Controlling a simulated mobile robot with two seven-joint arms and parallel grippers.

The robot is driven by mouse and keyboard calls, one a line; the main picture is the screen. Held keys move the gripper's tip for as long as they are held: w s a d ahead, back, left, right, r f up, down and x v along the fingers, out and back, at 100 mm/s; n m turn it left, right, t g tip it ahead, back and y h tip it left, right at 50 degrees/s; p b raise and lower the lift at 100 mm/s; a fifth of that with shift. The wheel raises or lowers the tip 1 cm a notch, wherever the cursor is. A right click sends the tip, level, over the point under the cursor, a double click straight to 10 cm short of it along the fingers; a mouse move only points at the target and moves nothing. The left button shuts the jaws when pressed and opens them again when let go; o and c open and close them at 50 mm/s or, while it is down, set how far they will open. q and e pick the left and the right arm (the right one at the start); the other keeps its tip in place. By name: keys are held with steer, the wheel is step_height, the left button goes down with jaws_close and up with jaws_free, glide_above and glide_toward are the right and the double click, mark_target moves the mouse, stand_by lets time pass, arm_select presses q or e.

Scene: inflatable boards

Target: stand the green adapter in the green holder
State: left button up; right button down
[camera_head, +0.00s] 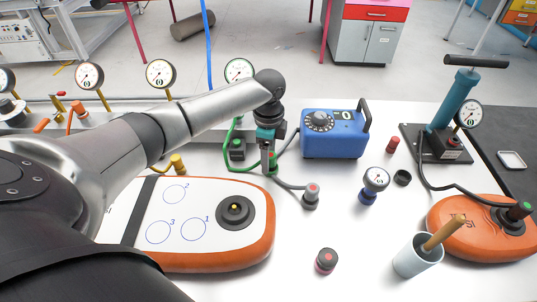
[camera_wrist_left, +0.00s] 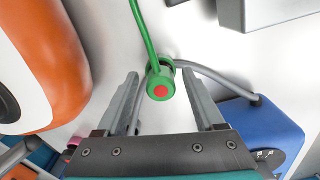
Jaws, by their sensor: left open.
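The green adapter (camera_wrist_left: 160,85) has a red centre and a green hose. In the left wrist view it sits in the gap between the open fingers of my left gripper (camera_wrist_left: 160,82), with white space on both sides of it. In the head view my left gripper (camera_head: 268,165) points down over the white table, and the adapter is mostly hidden by the fingers. A dark block with green on it (camera_head: 237,150), perhaps the green holder, stands just left of the gripper. My right gripper is not in view.
An orange-rimmed board (camera_head: 262,245) lies left of the gripper, and a blue device (camera_head: 335,138) stands to the right. A grey fitting (camera_head: 311,195), a gauge (camera_head: 375,180) and a white cup (camera_head: 416,257) stand farther right.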

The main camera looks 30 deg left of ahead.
arm_select(q)
step_height(320, 180, up, 12)
steer(key=p, duration=0.2)
steer(key=shift+r, duration=0.2)
stand_by(0.6)
